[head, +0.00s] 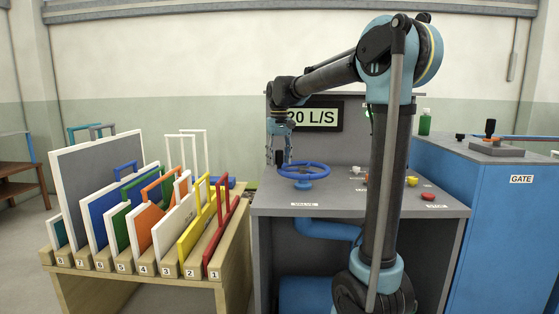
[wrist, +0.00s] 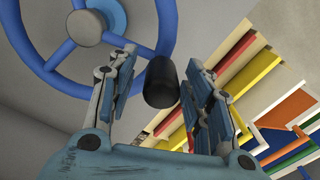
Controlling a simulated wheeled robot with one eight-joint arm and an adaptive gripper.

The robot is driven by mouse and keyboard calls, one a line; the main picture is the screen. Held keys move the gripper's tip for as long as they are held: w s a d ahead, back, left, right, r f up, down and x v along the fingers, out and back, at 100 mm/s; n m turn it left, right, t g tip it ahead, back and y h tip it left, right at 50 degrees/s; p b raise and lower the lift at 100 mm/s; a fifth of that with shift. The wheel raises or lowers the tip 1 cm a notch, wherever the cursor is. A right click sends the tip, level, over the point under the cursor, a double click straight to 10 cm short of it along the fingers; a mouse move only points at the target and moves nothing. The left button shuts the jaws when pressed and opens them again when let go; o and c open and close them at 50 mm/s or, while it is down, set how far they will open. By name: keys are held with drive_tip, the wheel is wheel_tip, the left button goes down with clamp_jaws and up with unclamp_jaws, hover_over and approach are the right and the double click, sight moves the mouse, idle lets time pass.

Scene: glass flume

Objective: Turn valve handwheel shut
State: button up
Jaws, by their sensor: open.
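The blue valve handwheel (head: 303,169) lies flat on the grey console top, above the VALVE label. In the wrist view the handwheel (wrist: 82,28) fills the upper left, with its spokes and pale hub. A black upright knob (wrist: 162,83) appears at its rim. My gripper (head: 279,154) points down over the left side of the wheel. In the wrist view my gripper (wrist: 163,78) is open, one finger on each side of the knob, with gaps visible. Whether a finger touches it I cannot tell.
A display (head: 316,116) reading "20 L/S", partly hidden by my gripper, stands behind the wheel. A wooden rack (head: 150,282) of coloured framed panels is close on the left. A red button (head: 428,196) and small knobs sit on the console's right. A blue GATE cabinet (head: 505,215) stands farther right.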

clamp_jaws()
